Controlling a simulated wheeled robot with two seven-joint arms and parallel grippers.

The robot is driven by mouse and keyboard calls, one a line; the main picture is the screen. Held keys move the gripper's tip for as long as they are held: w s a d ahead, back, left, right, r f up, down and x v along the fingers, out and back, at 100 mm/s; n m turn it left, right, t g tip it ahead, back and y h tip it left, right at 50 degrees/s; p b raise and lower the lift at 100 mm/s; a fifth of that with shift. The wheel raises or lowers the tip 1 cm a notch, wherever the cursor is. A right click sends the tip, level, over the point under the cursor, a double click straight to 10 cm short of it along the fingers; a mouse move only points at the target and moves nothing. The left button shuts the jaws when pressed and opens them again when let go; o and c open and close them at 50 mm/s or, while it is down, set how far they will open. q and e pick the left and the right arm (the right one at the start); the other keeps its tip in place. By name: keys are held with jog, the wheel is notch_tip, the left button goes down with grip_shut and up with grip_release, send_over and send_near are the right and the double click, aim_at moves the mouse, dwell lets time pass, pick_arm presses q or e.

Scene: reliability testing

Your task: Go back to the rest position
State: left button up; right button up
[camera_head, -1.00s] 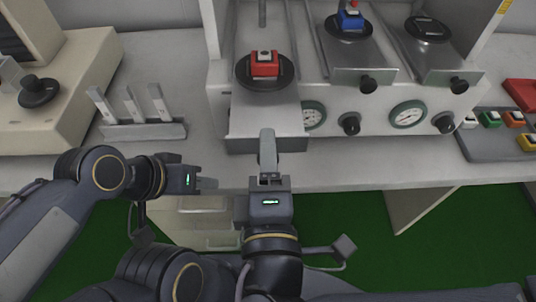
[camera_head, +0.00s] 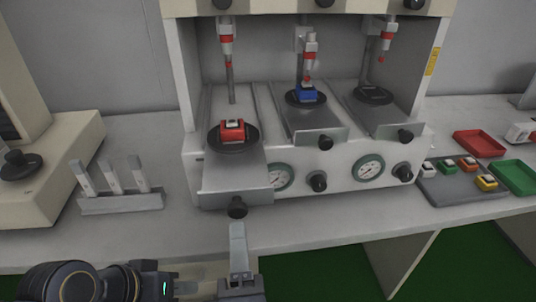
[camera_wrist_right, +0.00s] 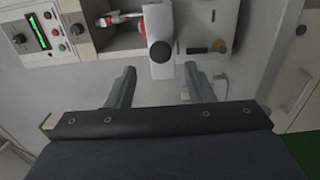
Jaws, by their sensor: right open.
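My right gripper (camera_head: 238,232) is in the lower middle of the head view, seen edge-on, in front of the bench edge. In the right wrist view its two fingers (camera_wrist_right: 160,76) stand apart with nothing between them. A black knob (camera_head: 237,207) on the pulled-out left plate (camera_head: 236,182) is just beyond the fingertips; the knob also shows in the right wrist view (camera_wrist_right: 160,51).
The tester (camera_head: 190,160) has a red block (camera_head: 232,130) on the left disc and a blue block (camera_head: 306,93) on the middle one. A rack (camera_head: 122,203) stands left.

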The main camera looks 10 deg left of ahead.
jog(key=w+d+f+m+g+h, duration=0.4)
jog(key=d+f+m, duration=0.1)
jog(key=d, duration=0.5)
jog(key=w+d+f+m+g+h, duration=0.3)
jog(key=d+f+m+g+h, duration=0.15)
jog(key=d, duration=0.65)
jog(key=s+d+f+m+g+y, duration=0.4)
jog(key=s+d+f+m+g, duration=0.15)
jog(key=d+f+m, duration=0.2)
notch_tip(320, 180, up, 20)
jog(key=s+m+t+y+p, duration=0.1)
jog(key=m+p, duration=0.4)
jog(key=p, duration=1.2)
jog(key=shift+s+a+f+m+t+y+p, duration=0.2)
jog(key=shift+m+t+y+p, duration=0.3)
jog(key=shift+y, duration=0.65)
